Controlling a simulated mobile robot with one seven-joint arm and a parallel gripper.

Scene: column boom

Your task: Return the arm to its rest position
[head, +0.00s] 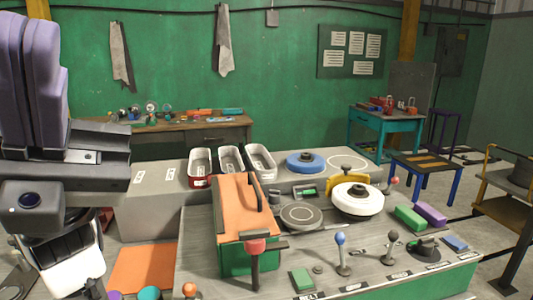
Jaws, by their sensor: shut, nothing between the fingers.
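My gripper (34,28) shows large and close at the left edge of the head view. Its thick purple fingers point up and lie against each other, shut, with nothing seen between them. Below them are the dark gripper body (75,150) and a black block with a round lens (30,200), which are mine. A white part of my arm (75,275) shows below, at the bottom left. The rest of the arm is hidden or out of the picture. The gripper appears apart from the bench things.
A grey bench (200,260) carries an orange-topped green box (237,205), a white round wheel (357,200), a blue disc (306,161), several levers and three trays (231,160). Behind stands a wooden table (180,128); a teal table (385,122) is at right.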

